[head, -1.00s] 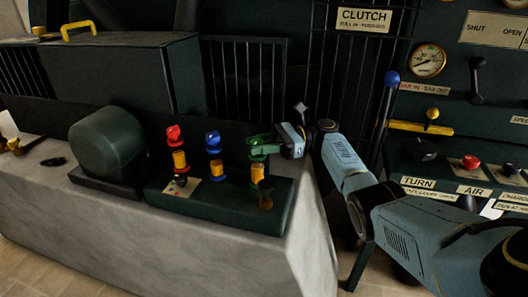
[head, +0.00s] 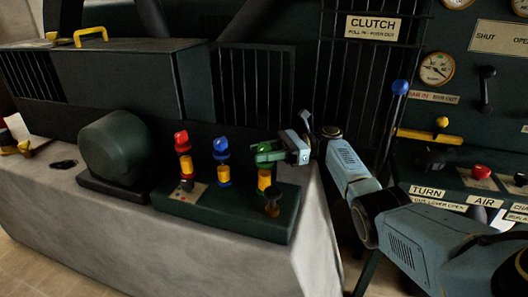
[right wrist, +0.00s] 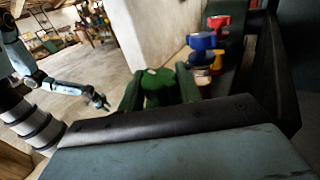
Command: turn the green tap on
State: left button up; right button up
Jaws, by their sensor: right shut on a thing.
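The green tap (right wrist: 158,88) is the rightmost of three taps on a dark green base (head: 226,218); its yellow body (head: 264,180) shows below my right gripper. My right gripper (head: 268,152) reaches in from the right and is shut on the tap's green handle. In the right wrist view the handle sits between the two green fingers. The fingers hide much of the handle in the head view. An arm that looks like my left one shows far off in the right wrist view, with its gripper (right wrist: 100,102) too small to judge.
A blue tap (head: 221,160) and a red tap (head: 183,160) stand left of the green one. A rounded dark green housing (head: 115,147) stands further left. A blue-knobbed lever (head: 400,88) rises to the right.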

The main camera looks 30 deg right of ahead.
jog(key=shift+f, duration=0.1)
dwell(0.3)
jog(key=o, duration=0.9)
jog(key=shift+o, duration=0.2)
pick_arm(q)
jog(key=w+d+r+t+b, duration=0.1)
jog(key=d+r+b, duration=0.1)
jog(key=r, duration=0.4)
jog(key=w+d+r+t+h+b, duration=0.1)
jog(key=w+d+r+b, duration=0.1)
jog(key=r, duration=0.5)
jog(key=w+d+r+b, duration=0.2)
jog(key=d+r+b, duration=0.2)
jog(key=r, duration=0.2)
jog(key=shift+r+t+h+b, duration=0.3)
jog(key=shift+r+t, duration=0.1)
pick_arm(e)
jog(key=v, duration=1.3)
jog(key=shift+d, duration=0.2)
pick_arm(q)
jog(key=shift+w, duration=0.1)
